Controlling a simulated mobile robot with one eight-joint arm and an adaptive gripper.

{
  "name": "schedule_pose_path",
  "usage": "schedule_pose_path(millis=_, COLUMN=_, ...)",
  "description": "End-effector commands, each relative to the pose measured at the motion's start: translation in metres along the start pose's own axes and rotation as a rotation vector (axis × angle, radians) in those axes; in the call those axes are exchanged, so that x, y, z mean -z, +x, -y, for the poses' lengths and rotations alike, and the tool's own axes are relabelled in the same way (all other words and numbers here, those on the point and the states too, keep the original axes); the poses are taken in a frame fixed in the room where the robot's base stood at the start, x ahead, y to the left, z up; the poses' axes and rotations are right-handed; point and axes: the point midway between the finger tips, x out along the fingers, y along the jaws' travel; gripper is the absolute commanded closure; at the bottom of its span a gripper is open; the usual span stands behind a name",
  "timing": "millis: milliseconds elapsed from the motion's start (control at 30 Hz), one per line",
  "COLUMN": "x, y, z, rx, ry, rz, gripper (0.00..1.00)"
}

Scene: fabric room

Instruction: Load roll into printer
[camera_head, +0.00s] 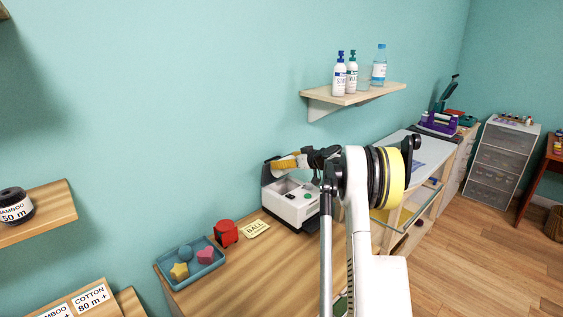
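The printer (291,207) is a white and dark machine with a green button, standing on the wooden counter against the wall. An orange-yellow roll (287,163) lies slightly tilted across the top rear of the printer. Its left end is near the printer's dark back part. My gripper (308,157) is dark and small in this view. It is at the right end of the roll, above the printer, and overlaps that end. I cannot tell whether its fingers are closed on the roll or whether the roll rests in the printer. My arm hides the printer's right side.
A blue tray (171,281) with shapes, a red object (226,233) and a "BALL" card (255,229) are left of the printer. A wall shelf (379,95) with bottles is above it. A glass-fronted cabinet (416,215) is at right. Wooden floor (480,260) is clear at right.

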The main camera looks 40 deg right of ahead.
Motion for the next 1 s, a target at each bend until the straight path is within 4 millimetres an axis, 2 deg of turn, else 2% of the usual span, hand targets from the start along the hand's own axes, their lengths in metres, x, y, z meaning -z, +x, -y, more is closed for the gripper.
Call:
schedule_pose_path(millis=600, x=-0.053, y=0.020, z=0.001, rx=0.000, ry=0.001, rz=0.000, gripper=0.53)
schedule_pose_path(millis=967, x=-0.056, y=0.021, z=0.001, rx=0.000, ry=0.001, rz=0.000, gripper=0.53)
schedule_pose_path(millis=1000, x=-0.056, y=0.021, z=0.001, rx=0.000, ry=0.001, rz=0.000, gripper=0.06)
